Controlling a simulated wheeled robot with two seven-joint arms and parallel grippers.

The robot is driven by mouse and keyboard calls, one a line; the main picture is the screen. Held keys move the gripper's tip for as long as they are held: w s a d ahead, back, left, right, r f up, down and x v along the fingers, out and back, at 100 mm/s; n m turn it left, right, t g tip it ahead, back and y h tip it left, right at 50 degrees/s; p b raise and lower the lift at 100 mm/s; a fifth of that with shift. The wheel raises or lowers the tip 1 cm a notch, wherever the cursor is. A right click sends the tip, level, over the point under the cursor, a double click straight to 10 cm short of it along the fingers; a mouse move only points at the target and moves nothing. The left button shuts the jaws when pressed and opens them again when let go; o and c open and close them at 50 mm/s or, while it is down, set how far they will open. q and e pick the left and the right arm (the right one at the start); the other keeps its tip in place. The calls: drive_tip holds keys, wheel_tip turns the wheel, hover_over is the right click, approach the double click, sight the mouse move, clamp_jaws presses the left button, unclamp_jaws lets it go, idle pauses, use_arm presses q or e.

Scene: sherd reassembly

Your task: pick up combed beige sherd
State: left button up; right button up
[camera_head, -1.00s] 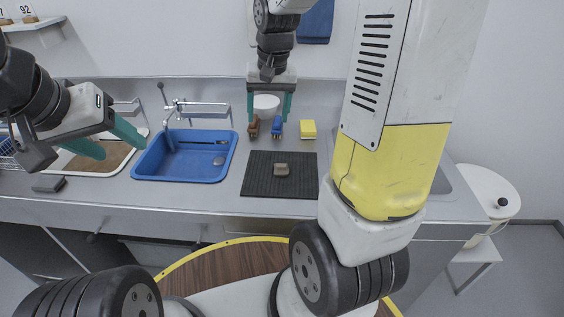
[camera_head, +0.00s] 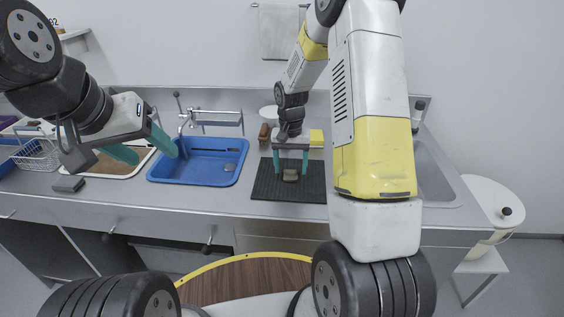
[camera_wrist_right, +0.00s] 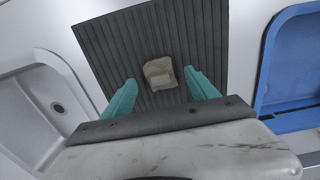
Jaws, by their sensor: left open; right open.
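The combed beige sherd (camera_head: 290,175) lies on the black ribbed mat (camera_head: 262,187). My right gripper (camera_head: 291,172) is open above the mat, its teal fingers to either side of the sherd in the head view. In the right wrist view the sherd (camera_wrist_right: 160,73) lies just beyond the open fingertips of my right gripper (camera_wrist_right: 160,82), between their lines. I cannot tell the exact height gap. My left gripper (camera_head: 152,150) is open and empty, at the left over the board and the blue basin's edge.
The blue basin (camera_head: 190,172) sits left of the mat. A yellow sponge-like block (camera_head: 316,138) and a brown object (camera_head: 264,132) are behind the mat, partly hidden by my right arm. A dark grey block (camera_head: 68,184) lies at the counter's left. A steel sink (camera_wrist_right: 50,110) is beside the mat.

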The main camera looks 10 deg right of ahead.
drive_tip(key=shift+f, duration=0.55)
clamp_jaws()
drive_tip(key=shift+r, duration=0.1)
drive_tip(key=shift+r, duration=0.45)
drive_tip(key=r, duration=0.1)
drive_tip(key=s+r, duration=0.1)
drive_tip(key=shift+a+r, duration=0.2)
drive_tip(key=shift+r, duration=0.15)
drive_tip(key=s+a, duration=0.1)
drive_tip(key=s, duration=0.3)
drive_tip(key=s+a+r, duration=0.1)
drive_tip(key=s+a, duration=0.1)
drive_tip(key=s, duration=0.3)
drive_tip(key=s+a, duration=0.1)
drive_tip(key=s, duration=0.4)
drive_tip(key=shift+s+a+r, duration=0.15)
drive_tip(key=shift+a, duration=0.15)
